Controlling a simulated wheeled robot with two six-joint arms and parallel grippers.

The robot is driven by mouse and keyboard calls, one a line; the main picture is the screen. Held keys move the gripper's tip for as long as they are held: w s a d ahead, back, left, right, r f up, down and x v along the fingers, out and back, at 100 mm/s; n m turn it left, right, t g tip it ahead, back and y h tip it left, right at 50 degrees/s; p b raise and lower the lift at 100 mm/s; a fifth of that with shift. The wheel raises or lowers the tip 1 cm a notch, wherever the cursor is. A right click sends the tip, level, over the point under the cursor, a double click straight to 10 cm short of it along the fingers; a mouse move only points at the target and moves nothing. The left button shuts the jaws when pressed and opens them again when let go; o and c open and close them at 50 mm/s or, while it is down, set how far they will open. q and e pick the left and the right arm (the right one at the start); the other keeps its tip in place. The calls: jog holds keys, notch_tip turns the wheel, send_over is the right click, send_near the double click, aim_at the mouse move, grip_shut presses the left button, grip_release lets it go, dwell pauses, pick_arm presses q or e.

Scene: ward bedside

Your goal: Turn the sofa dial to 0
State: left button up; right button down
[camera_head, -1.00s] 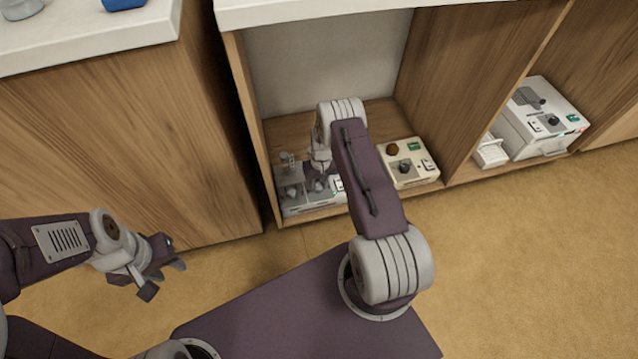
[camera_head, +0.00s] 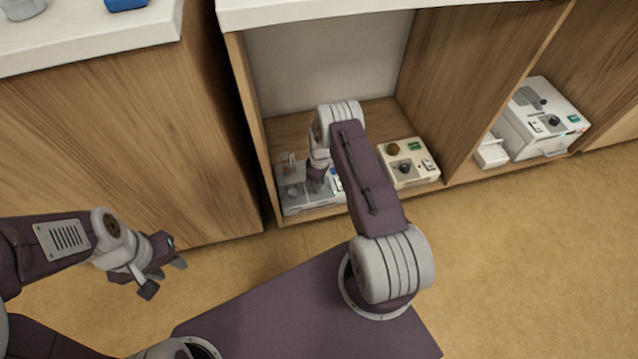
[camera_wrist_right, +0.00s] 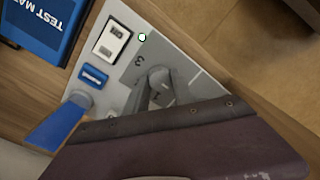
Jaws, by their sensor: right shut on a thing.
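A grey control unit (camera_head: 300,200) sits at the front left of the low open cubby. My right gripper (camera_head: 316,186) reaches down onto its top, and my arm hides part of the unit. In the right wrist view, the gripper (camera_wrist_right: 156,92) is shut on a grey dial knob, which it largely covers. I cannot read the dial's name or see a 0. My left gripper (camera_head: 163,277) is open and empty, above the floor in front of the left cabinet.
The wrist view shows a white switch (camera_wrist_right: 112,42), a small green light (camera_wrist_right: 142,37), a blue label (camera_wrist_right: 93,76) and a blue box (camera_wrist_right: 45,25) beside the dial. A cream unit (camera_head: 420,176) stands to the right. A white machine (camera_head: 548,105) stands in the right cubby.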

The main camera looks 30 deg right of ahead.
jog(key=shift+n, duration=0.7)
jog(key=c, duration=1.1)
grip_release()
jog(key=shift+o, duration=0.2)
notch_tip(320, 180, up, 9)
jog(key=p, duration=0.5)
jog(key=shift+w+d, duration=0.1)
jog(key=shift+w, duration=0.05)
